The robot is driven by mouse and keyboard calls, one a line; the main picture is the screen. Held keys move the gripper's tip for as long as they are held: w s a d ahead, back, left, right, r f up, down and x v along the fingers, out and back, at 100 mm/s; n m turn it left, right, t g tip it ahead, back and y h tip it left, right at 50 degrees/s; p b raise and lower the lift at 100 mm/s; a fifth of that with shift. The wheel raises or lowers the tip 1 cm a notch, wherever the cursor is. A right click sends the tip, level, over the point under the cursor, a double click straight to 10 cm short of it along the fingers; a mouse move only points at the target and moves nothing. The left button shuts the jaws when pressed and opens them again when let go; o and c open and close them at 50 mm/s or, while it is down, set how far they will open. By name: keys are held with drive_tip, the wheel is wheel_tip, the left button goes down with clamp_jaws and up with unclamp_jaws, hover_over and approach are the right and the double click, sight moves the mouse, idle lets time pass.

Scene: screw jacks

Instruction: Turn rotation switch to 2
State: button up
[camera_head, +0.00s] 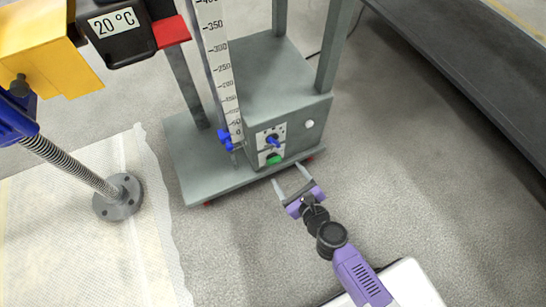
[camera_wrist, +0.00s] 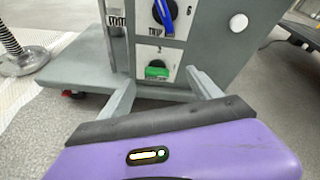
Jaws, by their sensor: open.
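A blue rotation switch (camera_head: 272,141) sits on a white plate on the front of the grey machine. In the wrist view its blue handle (camera_wrist: 164,15) is tilted, with small unclear lettering below it. A green switch (camera_head: 274,159) sits on a second white plate beneath; its handle lies roughly level in the wrist view (camera_wrist: 157,72). I cannot tell which switch the task means. My gripper (camera_head: 288,174) is open and empty, low in front of the panel and apart from both switches. In the wrist view its fingers (camera_wrist: 160,80) stand either side of the green switch.
The machine's grey base plate (camera_head: 228,182) juts out under the panel. A white round button (camera_head: 309,124) is right of the switches. A scale column (camera_head: 222,70) rises at left. A screw jack foot (camera_head: 118,197) stands farther left. Floor at right is clear up to a dark platform (camera_head: 470,70).

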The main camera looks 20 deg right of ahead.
sight(275, 162)
drive_tip(key=shift+w+a+f+m+b, duration=0.1)
drive_tip(key=shift+w+f+m+b, duration=0.2)
drive_tip(key=shift+w+f+m, duration=0.65)
drive_tip(key=shift+w+d+f+m+b, duration=0.1)
drive_tip(key=shift+w+f+m+b, duration=0.4)
drive_tip(key=shift+w, duration=0.9)
drive_tip(key=shift+w+a+f+m+b, duration=0.15)
drive_tip(key=shift+w+f+m, duration=0.4)
drive_tip(key=shift+w+f, duration=0.5)
drive_tip(key=shift+w+r, duration=0.1)
drive_tip(key=shift+r, duration=0.05)
drive_tip(key=c, duration=1.4)
